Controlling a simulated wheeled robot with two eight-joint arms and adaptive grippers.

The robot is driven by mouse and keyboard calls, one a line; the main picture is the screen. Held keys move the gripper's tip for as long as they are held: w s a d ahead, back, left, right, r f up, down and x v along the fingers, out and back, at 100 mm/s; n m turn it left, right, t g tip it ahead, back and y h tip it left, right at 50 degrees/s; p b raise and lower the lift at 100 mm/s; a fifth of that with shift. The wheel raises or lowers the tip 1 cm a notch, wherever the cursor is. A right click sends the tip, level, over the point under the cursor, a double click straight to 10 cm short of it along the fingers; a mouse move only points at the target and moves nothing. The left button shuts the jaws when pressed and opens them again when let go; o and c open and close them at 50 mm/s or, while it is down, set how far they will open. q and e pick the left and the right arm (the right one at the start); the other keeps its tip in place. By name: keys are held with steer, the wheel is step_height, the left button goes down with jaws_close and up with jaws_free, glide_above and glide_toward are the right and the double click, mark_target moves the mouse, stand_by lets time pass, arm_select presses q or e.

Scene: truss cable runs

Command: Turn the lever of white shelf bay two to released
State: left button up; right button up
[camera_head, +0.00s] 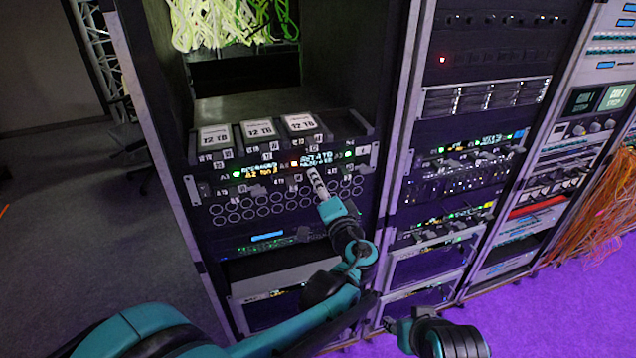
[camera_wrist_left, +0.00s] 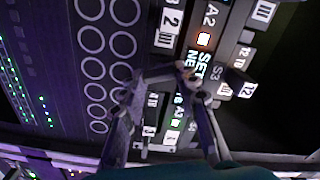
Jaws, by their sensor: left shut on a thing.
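The drive shelf (camera_head: 345,143) holds three white-labelled 12 TB drives (camera_head: 258,129) in a row. Below them runs a front strip with small levers, tags and lit displays. My left gripper (camera_head: 314,174) is at this strip, below the right-hand drive. In the left wrist view its two fingers (camera_wrist_left: 187,72) come together on a small lever (camera_wrist_left: 184,66), beside a lit display and an orange light. The fingers partly hide the lever, so its bay and setting cannot be told. My right gripper (camera_head: 396,326) is low at the bottom, away from the shelf; its jaws are unclear.
A panel of round holes (camera_head: 240,208) lies just under the strip. A neighbouring rack (camera_head: 480,100) stands close on the right, with orange cables (camera_head: 605,200) beyond it. Pale green cables (camera_head: 225,22) hang above the shelf. The grey floor at left is open.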

arm_select(q)
steer(key=shift+f+m, duration=0.1)
steer(key=shift+m, duration=2.2)
steer(key=o, duration=0.9)
steer(key=shift+s+d, duration=0.1)
steer(key=shift+s, duration=0.05)
steer(key=v, duration=0.7)
steer(key=shift+s, duration=0.1)
